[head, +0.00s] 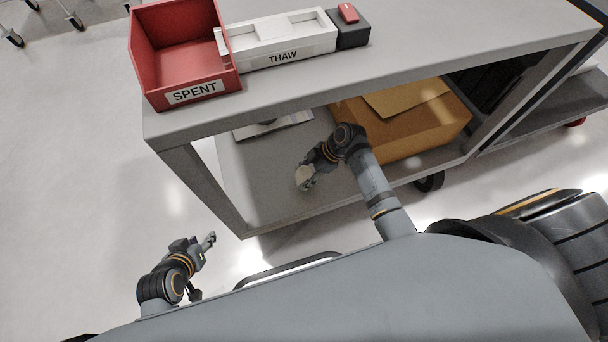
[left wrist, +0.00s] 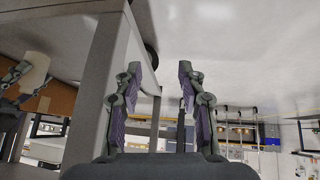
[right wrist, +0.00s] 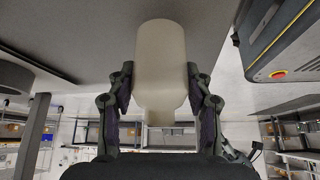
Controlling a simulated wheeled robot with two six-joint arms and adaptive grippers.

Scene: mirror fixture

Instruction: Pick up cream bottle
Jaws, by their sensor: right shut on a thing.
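The cream bottle (head: 304,177) is in my right gripper (head: 309,180), at the cart's lower shelf in the head view. In the right wrist view the pale, smooth bottle (right wrist: 160,70) lies between both fingers of my right gripper (right wrist: 160,88), which are shut on its sides. The bottle (left wrist: 36,72) and part of that gripper also show at the left of the left wrist view. I cannot tell whether the bottle touches the shelf. My left gripper (head: 211,243) is open and empty, left of the cart; its spread fingers (left wrist: 159,80) show in the left wrist view.
The grey cart top (head: 420,50) carries a red SPENT bin (head: 185,60), a white THAW tray (head: 285,45) and a dark block with a red top (head: 349,28). A cardboard box (head: 420,125) and papers (head: 275,124) lie on the lower shelf (head: 255,175). A cart leg (head: 205,190) stands between my grippers.

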